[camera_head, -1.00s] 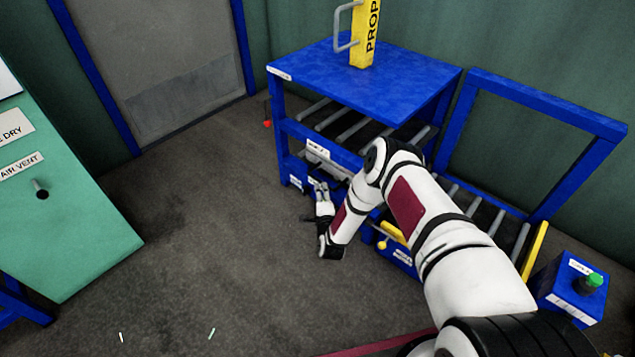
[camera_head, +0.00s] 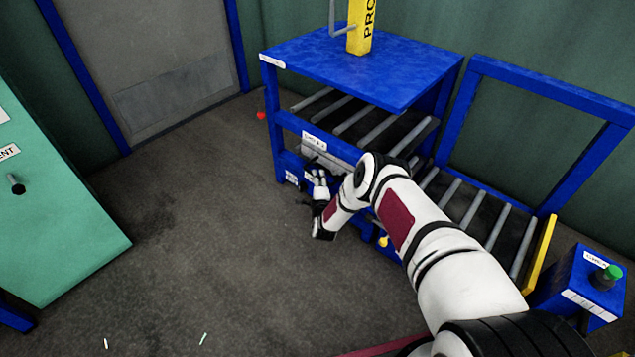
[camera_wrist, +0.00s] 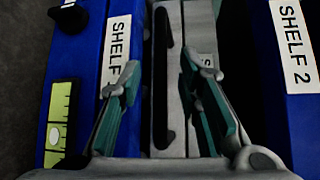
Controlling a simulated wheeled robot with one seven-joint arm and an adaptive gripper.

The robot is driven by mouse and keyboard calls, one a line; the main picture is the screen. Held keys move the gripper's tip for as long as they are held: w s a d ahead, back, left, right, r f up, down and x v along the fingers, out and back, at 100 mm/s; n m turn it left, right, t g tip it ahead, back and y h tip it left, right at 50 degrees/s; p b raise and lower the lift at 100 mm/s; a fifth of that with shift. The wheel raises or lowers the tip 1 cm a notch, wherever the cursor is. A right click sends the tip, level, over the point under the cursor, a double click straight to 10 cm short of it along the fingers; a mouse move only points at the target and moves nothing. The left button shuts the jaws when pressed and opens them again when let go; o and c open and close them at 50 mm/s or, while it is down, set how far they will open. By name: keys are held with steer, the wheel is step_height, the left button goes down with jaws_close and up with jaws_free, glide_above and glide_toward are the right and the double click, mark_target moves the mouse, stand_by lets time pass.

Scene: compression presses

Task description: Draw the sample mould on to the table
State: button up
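My gripper (camera_head: 319,182) is at the front of the blue shelf rack in the head view. In the wrist view my gripper (camera_wrist: 160,85) is open, with its teal-padded fingers apart on either side of a dark bar, apparently a handle (camera_wrist: 162,75). The bar runs along the face of a grey block, apparently the sample mould (camera_wrist: 174,18). In the head view a grey part shows under the shelf label (camera_head: 328,157). I cannot tell whether the fingers touch the bar.
The blue rack (camera_head: 282,120) has rollers on its shelf and a blue table top (camera_head: 365,70) above. A roller bed (camera_head: 480,225) with a yellow stop (camera_head: 538,255) lies right. A green-button box (camera_head: 590,285) stands beyond. Open floor (camera_head: 200,220) lies left.

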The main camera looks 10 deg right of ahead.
steer(key=shift+w+d+f+b, duration=0.1)
steer(key=shift+w+b, duration=0.1)
steer(key=shift+w, duration=0.4)
steer(key=shift+w+d+f+b, duration=0.1)
steer(key=shift+w+b, duration=0.1)
steer(key=shift+w, duration=0.35)
jaws_close()
steer(key=shift+s, duration=0.1)
